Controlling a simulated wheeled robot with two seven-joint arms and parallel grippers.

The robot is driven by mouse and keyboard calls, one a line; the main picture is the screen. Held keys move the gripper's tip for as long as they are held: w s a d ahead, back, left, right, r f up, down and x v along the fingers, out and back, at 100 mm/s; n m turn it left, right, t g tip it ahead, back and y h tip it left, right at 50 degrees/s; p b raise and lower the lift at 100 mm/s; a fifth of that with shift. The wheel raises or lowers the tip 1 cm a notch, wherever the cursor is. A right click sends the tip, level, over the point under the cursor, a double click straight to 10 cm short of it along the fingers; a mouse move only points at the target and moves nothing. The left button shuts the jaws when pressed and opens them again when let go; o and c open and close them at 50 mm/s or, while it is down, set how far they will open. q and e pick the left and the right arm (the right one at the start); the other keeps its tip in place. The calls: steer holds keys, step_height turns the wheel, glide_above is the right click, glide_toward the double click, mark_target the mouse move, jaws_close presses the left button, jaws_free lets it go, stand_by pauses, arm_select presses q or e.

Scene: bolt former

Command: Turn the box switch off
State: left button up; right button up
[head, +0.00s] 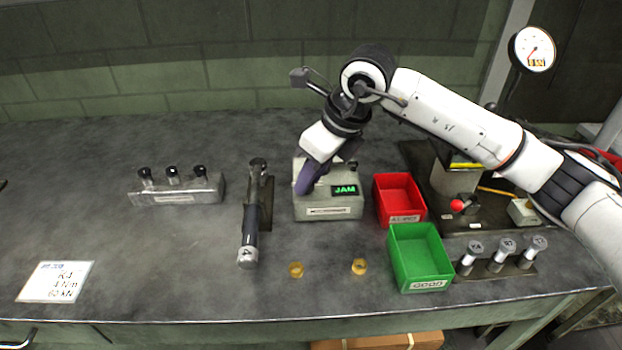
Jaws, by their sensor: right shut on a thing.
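The grey control box (330,208) stands on the bench with a small screen (345,190) that reads JAM in green. My right gripper (305,186) reaches down from above onto the left part of the box's top. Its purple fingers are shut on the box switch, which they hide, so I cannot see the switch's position. A small dark knob (352,164) shows at the back right of the box. My left gripper is not in view.
A red bin (399,218) and a green bin (421,283) stand right of the box. A torque wrench (249,225) lies to its left, near a rack (178,198). Two brass rings (296,269) lie in front. A press (456,180) stands at right. The left bench is mostly clear.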

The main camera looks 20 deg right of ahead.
steer(key=shift+r+m, duration=0.1)
steer(key=shift+m, duration=0.5)
steer(key=o, duration=1.1)
steer(key=shift+c, duration=0.2)
steer(key=b+v, duration=0.1)
steer(key=v, duration=0.9)
steer(key=shift+a, duration=0.2)
steer(key=shift+s+r, duration=0.1)
steer(key=shift+s, duration=0.05)
